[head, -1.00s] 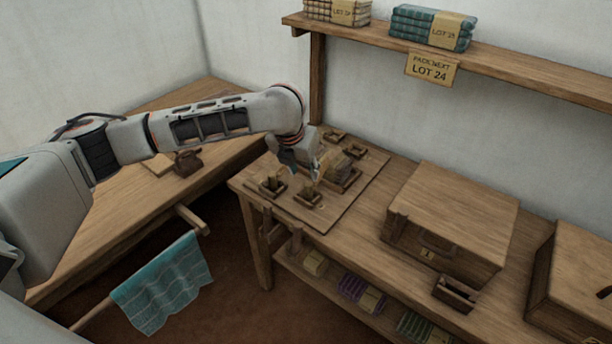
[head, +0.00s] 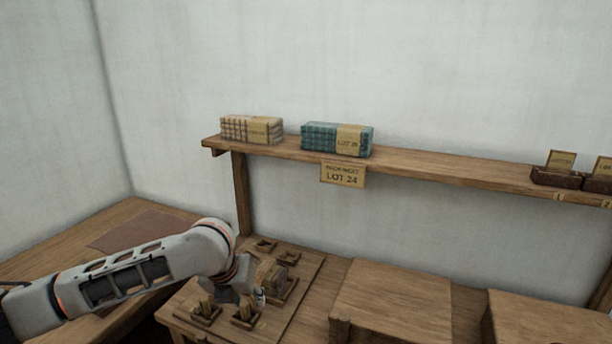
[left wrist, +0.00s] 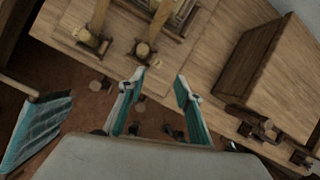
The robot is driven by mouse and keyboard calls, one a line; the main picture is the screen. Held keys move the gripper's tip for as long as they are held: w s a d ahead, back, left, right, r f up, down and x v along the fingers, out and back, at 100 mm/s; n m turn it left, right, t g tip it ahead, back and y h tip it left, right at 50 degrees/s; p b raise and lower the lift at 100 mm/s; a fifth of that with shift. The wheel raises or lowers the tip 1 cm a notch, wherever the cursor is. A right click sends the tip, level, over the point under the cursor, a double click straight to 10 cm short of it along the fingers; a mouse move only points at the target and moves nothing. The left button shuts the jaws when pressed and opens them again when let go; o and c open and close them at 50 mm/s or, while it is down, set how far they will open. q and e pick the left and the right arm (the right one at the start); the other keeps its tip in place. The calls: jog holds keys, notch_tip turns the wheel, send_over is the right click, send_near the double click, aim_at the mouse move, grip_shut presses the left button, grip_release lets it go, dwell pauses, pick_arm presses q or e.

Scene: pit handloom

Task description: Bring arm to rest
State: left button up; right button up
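My left arm comes in from the left in the head view, and its gripper (head: 256,297) hangs low over the wooden board on the bench, beside a small stack (head: 271,272) in a wooden holder. The fingertips are small and partly hidden there. In the left wrist view the two teal-padded fingers (left wrist: 158,84) stand apart with nothing between them, so the gripper is open and empty. The board (left wrist: 190,65) lies beyond the fingertips, with two upright wooden pieces (left wrist: 146,46) on it. My right gripper is in neither view.
A chest (head: 390,300) stands right of the board, with another box (head: 545,320) farther right. A wall shelf (head: 440,170) above holds pale (head: 250,129) and teal (head: 335,139) bundles; a "LOT 24" sign (head: 342,174) hangs below. A teal cloth (left wrist: 35,135) hangs at left in the wrist view.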

pick_arm(q)
jog(key=s+d+f+n+t+h, duration=0.25)
jog(key=s+d+f+n, duration=0.25)
jog(key=s+d+n, duration=0.4)
jog(key=s+a+f+n+y, duration=0.25)
jog(key=s+a+n, duration=0.4)
jog(key=a, duration=0.35)
jog(key=s+a+f+n+y, duration=0.1)
jog(key=s+a+n+y, duration=0.2)
jog(key=s+a+n, duration=0.5)
jog(key=s+a+f+n+y, duration=0.2)
jog(key=s+a+n+y, duration=0.3)
jog(key=a, duration=0.6)
jog(key=w+d+f+n+t+h, duration=0.1)
jog(key=d+f+h, duration=0.3)
jog(key=d+f, duration=0.2)
jog(key=w+d+f+n+t+h, duration=0.1)
jog(key=d+f+h, duration=0.4)
jog(key=d, duration=0.5)
jog(key=shift+w+d+f+n+t+h, duration=0.35)
jog(key=shift+f+n+t, duration=0.3)
jog(key=shift+f, duration=0.6)
jog(key=shift+a, duration=0.1)
